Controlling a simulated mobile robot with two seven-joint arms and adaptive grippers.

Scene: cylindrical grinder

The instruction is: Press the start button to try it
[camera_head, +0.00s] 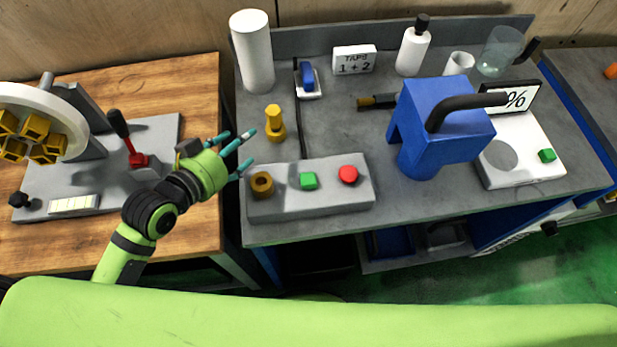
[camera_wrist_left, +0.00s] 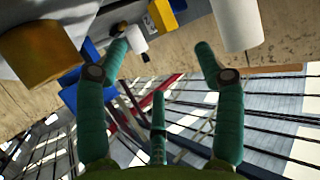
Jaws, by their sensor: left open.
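A grey control box (camera_head: 330,204) lies at the near left of the grey bench. On its top are a brass knob (camera_head: 262,184), a green button (camera_head: 308,180) and a red button (camera_head: 348,174). No lettering shows on the buttons. My right gripper is not in view.
A brass bolt-shaped piece (camera_head: 275,124) stands behind the control box. A blue machine (camera_head: 440,115) and a white scale (camera_head: 525,165) with another green button (camera_head: 547,155) are to the right. A white cylinder (camera_head: 252,52) stands at the back left. A red-based lever (camera_head: 138,159) is left.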

